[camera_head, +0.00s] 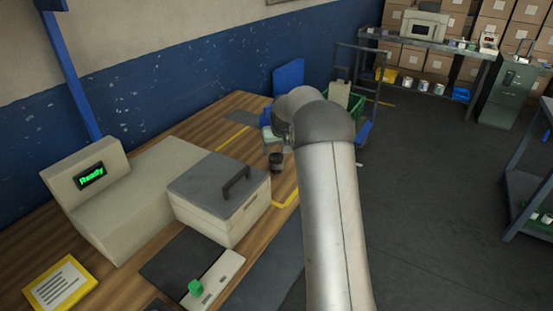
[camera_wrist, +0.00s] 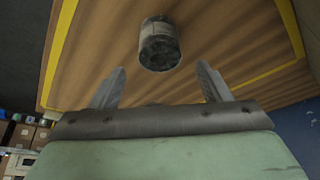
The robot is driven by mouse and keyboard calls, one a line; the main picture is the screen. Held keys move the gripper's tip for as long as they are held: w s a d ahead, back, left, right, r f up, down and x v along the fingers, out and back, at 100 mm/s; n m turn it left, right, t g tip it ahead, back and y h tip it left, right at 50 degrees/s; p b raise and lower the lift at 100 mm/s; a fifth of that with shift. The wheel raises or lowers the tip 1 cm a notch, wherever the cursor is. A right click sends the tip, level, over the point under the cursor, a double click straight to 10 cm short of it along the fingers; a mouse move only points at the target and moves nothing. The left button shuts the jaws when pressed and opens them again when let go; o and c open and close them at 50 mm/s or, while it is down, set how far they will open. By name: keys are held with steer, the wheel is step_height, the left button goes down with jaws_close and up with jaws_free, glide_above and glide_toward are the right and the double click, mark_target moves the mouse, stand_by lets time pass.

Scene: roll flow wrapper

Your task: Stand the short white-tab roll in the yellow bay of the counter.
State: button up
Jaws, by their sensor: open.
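A short dark grey roll (camera_head: 276,161) stands on the wooden counter (camera_head: 222,112). In the wrist view the roll (camera_wrist: 159,46) is upright on bare wood, with yellow lines (camera_wrist: 58,50) of the bay on both sides of it. In the head view a yellow corner line (camera_head: 289,198) lies nearer me. No white tab can be made out on the roll. My gripper (camera_wrist: 160,86) is open and empty; the roll lies just beyond its fingertips, apart from them. In the head view my arm partly hides the gripper and the bay's right side.
A wrapper machine (camera_head: 135,190) with a green "Ready" display and a grey-lidded box (camera_head: 222,195) stand on the counter nearer me. A blue chair-like panel (camera_head: 288,76) and a green crate (camera_head: 350,100) are behind my arm. A far shelf holds several small cans (camera_head: 407,82).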

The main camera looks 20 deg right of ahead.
steer(key=shift+v, duration=1.85)
steer(key=s+a+r+g+p, duration=0.1)
steer(key=s+a+r+p, duration=0.2)
steer(key=s+a+r, duration=0.5)
steer(key=s+a+r+p, duration=0.3)
steer(key=s+r, duration=0.4)
steer(key=s, duration=0.2)
steer(key=s+a+r+g+p, duration=0.1)
steer(key=s+a+p, duration=0.2)
steer(key=s, duration=1)
steer(key=s+a+r+n+g+p, duration=0.1)
steer(key=s+a+p, duration=0.2)
steer(key=s, duration=0.9)
steer(key=shift+s+a+n+y, duration=0.3)
steer(key=shift+s+a+y, duration=0.1)
steer(key=shift+a, duration=0.2)
steer(key=shift+r, duration=0.1)
